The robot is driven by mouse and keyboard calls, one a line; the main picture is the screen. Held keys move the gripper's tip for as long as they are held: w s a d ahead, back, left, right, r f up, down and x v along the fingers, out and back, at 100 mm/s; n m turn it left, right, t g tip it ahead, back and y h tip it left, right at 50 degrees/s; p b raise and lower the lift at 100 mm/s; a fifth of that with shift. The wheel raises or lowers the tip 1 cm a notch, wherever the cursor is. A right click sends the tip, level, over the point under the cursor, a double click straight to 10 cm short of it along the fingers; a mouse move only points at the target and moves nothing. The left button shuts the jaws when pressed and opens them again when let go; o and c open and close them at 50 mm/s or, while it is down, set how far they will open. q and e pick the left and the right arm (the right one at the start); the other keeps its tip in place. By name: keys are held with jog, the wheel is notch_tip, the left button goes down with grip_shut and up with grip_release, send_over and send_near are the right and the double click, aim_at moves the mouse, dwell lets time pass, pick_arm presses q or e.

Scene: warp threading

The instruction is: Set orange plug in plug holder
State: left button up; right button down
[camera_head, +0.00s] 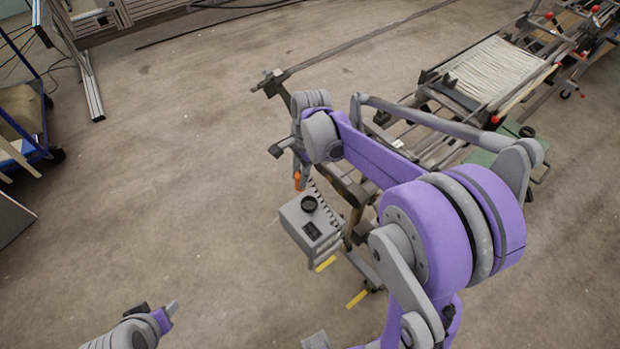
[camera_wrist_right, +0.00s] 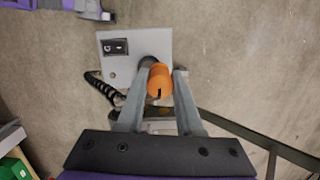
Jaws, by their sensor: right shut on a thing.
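The orange plug (camera_head: 297,180) is held between the fingers of my right gripper (camera_head: 300,170), just above the far left edge of the grey control box (camera_head: 305,238). In the right wrist view the plug (camera_wrist_right: 160,82) sits between the two grey fingers. A round black ring (camera_head: 309,203) on top of the box looks like the plug holder. In the right wrist view it is partly hidden behind the plug. The plug is apart from the ring in the head view. My left gripper (camera_head: 168,313) is low at the left, away from the box; its jaw opening is unclear.
A coiled black cable (camera_wrist_right: 101,88) runs beside the box in the right wrist view. The loom frame with white warp threads (camera_head: 492,68) stands at upper right. A blue cart (camera_head: 40,110) is at the left edge. The floor left of the box is clear.

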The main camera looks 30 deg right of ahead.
jog(key=m, duration=0.2)
jog(key=s+d+m, duration=0.1)
jog(key=m, duration=0.1)
jog(key=shift+s+r+m+t, duration=0.1)
jog(key=shift+m+t, duration=0.2)
jog(key=shift+s+d+f+m+b, duration=0.1)
jog(key=shift+f+m+b, duration=0.4)
jog(key=shift+f+b, duration=0.35)
jog(key=shift+s+d+f+m+b, duration=0.15)
jog(key=shift+f+m+b, duration=0.4)
jog(key=shift+f, duration=0.5)
jog(key=shift+s+d+f+m+b, duration=0.1)
jog(key=shift+f+m+b, duration=0.35)
jog(key=shift+f+b, duration=0.45)
jog(key=shift+w+f+b, duration=0.1)
jog(key=shift+f+b, duration=0.9)
jog(key=shift+f, duration=0.5)
dwell(0.7)
jog(key=shift+c, duration=2.4)
grip_release()
notch_tip(320, 180, up, 11)
jog(key=s+d+p, duration=0.1)
